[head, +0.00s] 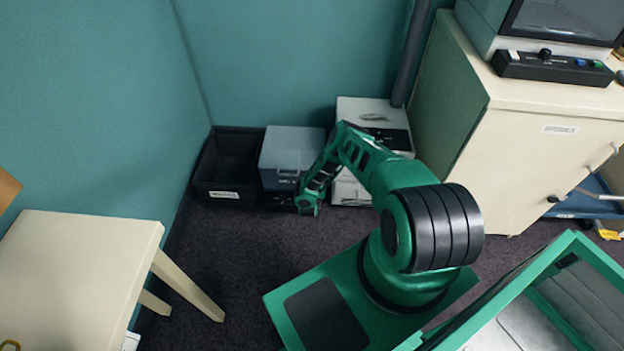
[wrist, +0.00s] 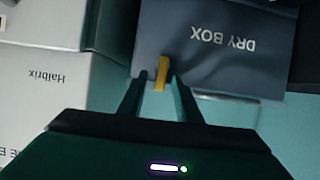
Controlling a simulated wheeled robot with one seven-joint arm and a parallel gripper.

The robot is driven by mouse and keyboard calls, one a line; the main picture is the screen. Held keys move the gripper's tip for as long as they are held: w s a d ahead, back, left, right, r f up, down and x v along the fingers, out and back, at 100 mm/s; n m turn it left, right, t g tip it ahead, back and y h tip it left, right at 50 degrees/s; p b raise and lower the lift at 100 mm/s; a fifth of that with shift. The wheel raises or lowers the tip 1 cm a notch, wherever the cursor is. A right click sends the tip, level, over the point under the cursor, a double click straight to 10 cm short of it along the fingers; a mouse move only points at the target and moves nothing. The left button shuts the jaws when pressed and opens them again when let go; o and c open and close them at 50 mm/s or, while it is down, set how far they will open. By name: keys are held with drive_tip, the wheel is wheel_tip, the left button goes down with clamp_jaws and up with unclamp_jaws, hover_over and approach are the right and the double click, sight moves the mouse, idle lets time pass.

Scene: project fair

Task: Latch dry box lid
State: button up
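The dry box (head: 292,148) stands on the floor by the back wall, with a grey-blue lid that looks down, over a dark lower part. In the wrist view its grey front (wrist: 215,65) carries the words DRY BOX, upside down. A yellow latch tab (wrist: 162,73) sticks out at its edge. My gripper (wrist: 160,82) is open, with its two dark fingers on either side of the tab. I see a small gap on each side, but cannot tell the depth. In the head view my fingers are hard to make out against the dark box front.
A black open bin (head: 228,165) stands left of the dry box. A white carton (head: 374,108) stands close on its right; it also shows in the wrist view (wrist: 45,80). A cream table (head: 80,270) is at left, a cream cabinet (head: 530,150) at right.

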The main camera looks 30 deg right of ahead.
drive_tip(key=v, duration=1)
drive_tip(key=shift+s+a, duration=0.25)
drive_tip(key=shift+s, duration=0.05)
drive_tip(key=shift+w+r, duration=0.1)
